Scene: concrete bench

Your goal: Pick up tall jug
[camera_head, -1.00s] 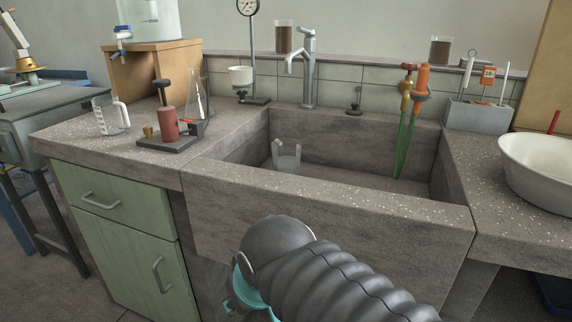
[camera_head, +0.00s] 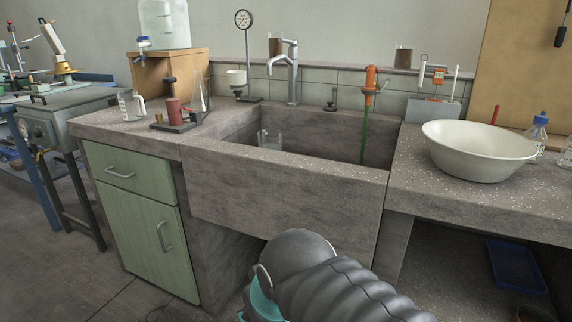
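Two clear vessels could be the tall jug. One clear jug with a handle (camera_head: 131,106) stands upright on the counter left of the sink. A second clear vessel (camera_head: 270,141) stands inside the concrete sink (camera_head: 280,178), its lower part hidden by the front wall. I cannot tell which is the taller. My arm, dark and ribbed with a teal part, shows at the bottom centre, in front of and well apart from both. My gripper's fingers are not in view.
A red-bodied device (camera_head: 173,111) stands right of the counter jug. An orange-handled tool (camera_head: 369,85) hangs by the tap (camera_head: 291,75) side of the sink. A white bowl (camera_head: 477,150) sits on the right counter. A green cabinet (camera_head: 143,215) is below left. Open floor shows at lower left.

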